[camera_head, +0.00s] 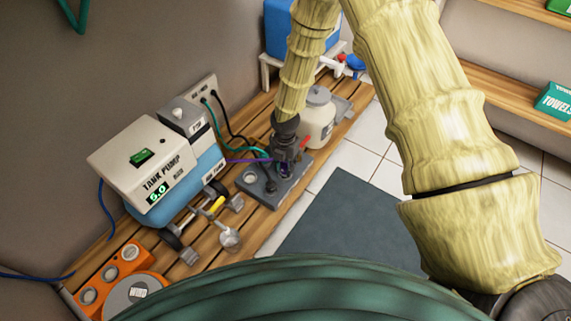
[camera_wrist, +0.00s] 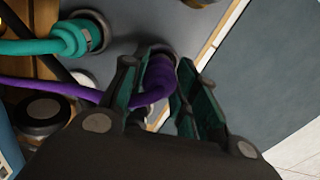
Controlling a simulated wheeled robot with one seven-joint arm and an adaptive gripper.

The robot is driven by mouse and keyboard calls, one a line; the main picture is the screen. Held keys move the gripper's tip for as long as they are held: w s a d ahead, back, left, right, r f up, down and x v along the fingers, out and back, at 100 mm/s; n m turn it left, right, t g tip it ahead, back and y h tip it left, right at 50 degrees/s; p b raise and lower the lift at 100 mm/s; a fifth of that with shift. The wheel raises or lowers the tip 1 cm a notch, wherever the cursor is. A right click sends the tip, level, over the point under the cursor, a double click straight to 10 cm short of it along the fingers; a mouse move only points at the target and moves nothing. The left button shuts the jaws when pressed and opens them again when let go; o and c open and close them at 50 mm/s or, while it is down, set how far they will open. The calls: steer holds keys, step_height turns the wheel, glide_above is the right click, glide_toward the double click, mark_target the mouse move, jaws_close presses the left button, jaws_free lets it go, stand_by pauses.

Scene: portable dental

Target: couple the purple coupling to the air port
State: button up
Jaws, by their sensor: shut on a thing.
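My gripper (camera_head: 287,152) points down over the grey block (camera_head: 287,192) on the wooden bench. In the wrist view my gripper (camera_wrist: 160,85) is shut on the purple coupling (camera_wrist: 157,72), between its two dark green-edged fingers. The purple hose (camera_head: 245,161) runs from it to the left, and also shows in the wrist view (camera_wrist: 60,88). The coupling's far end is over or at a round spot on the block; I cannot tell whether it is seated. No label for the air port is readable, so I cannot tell which port it is.
A green coupling (camera_wrist: 75,38) sits at a neighbouring port. The tank pump (camera_head: 145,165) stands left, with a yellow-handled valve (camera_head: 215,206) before it. A whitish jug (camera_head: 318,118) stands close behind my gripper. A dark mat (camera_head: 350,225) lies on the floor right.

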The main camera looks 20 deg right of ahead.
steer(key=shift+f, duration=0.5)
stand_by(0.3)
steer(key=o, duration=1.1)
steer(key=shift+r, duration=0.15)
